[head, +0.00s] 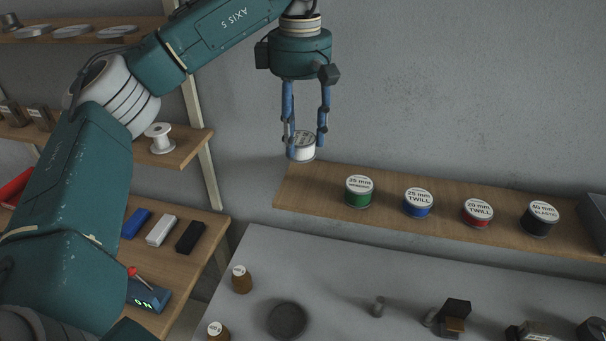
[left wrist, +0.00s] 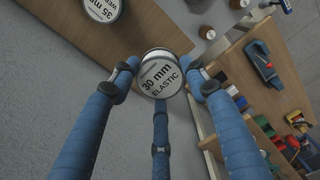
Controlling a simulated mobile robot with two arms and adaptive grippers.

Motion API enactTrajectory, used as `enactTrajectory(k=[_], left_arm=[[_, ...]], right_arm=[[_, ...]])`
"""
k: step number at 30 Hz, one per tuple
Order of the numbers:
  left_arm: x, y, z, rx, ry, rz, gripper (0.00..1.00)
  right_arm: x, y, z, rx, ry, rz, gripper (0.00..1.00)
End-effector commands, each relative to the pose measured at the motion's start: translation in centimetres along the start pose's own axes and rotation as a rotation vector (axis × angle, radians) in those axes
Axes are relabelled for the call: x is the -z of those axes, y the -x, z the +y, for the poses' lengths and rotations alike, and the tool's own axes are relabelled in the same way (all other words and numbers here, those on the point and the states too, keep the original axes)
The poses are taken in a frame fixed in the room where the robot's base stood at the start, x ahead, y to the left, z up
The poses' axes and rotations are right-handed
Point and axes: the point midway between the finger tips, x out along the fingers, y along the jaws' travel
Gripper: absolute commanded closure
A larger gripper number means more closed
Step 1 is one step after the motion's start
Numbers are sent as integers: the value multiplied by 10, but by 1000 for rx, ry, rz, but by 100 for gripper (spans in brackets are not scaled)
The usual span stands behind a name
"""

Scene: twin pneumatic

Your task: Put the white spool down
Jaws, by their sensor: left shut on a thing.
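The white spool (head: 304,153), with a round white lid reading "30 mm ELASTIC", is between the fingers of my left gripper (head: 306,143). The gripper points down and is shut on the spool. The spool appears at the left, back end of the wooden wall shelf (head: 310,191); I cannot tell whether it touches the board. In the left wrist view the spool (left wrist: 162,73) sits label-up among the blue fingers, with the shelf (left wrist: 150,33) beyond it. My right gripper is not in view.
On the shelf stand a green spool (head: 359,191), a blue spool (head: 418,203), a red spool (head: 477,213) and a black spool (head: 539,218). Bare board lies left of the green one. A grey worktop (head: 345,275) is below. An empty white reel (head: 158,138) stands on a left rack.

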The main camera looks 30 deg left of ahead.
Motion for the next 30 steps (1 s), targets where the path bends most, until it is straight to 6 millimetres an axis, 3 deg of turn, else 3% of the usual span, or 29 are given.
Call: enactTrajectory(k=[1, 4, 19, 30], left_arm=[[0, -16, -1, 5, -1, -2, 85], [-1, -35, -1, 3, -1, -2, 85], [0, -84, -1, 1, 2, 1, 85], [0, -94, 0, -2, 1, -1, 85]], right_arm=[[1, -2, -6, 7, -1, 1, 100], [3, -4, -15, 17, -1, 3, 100], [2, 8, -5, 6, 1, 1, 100], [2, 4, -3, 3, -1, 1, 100]])
